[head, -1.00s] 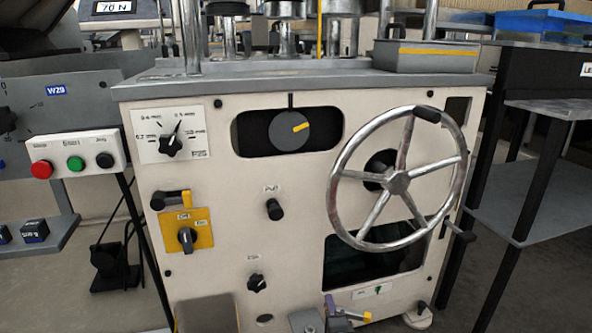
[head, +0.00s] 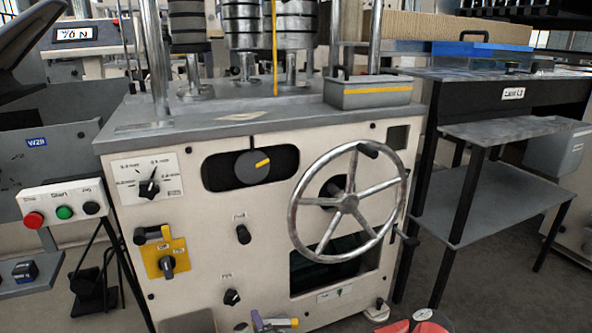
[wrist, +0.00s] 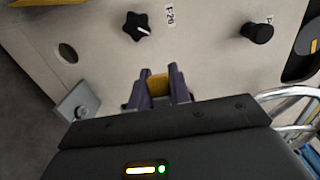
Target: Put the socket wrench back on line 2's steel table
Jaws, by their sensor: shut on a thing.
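My gripper (head: 268,323) shows at the bottom edge of the head view, with purple fingers. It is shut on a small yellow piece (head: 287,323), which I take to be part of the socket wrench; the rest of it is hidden. In the wrist view, the purple fingers (wrist: 160,88) hold the yellow piece (wrist: 158,85) between them, in front of the cream machine panel. A grey steel table (head: 515,130) with a lower shelf stands at the right. Its visible top looks bare. A dark unit behind it carries a label that seems to read L2.
The cream machine (head: 215,255) with a spoked handwheel (head: 343,198) stands directly ahead. A grey box (head: 368,94) sits on its top. A button box (head: 62,205) is at the left. Red parts with a round dial (head: 422,314) show at the bottom. Floor shows at the right.

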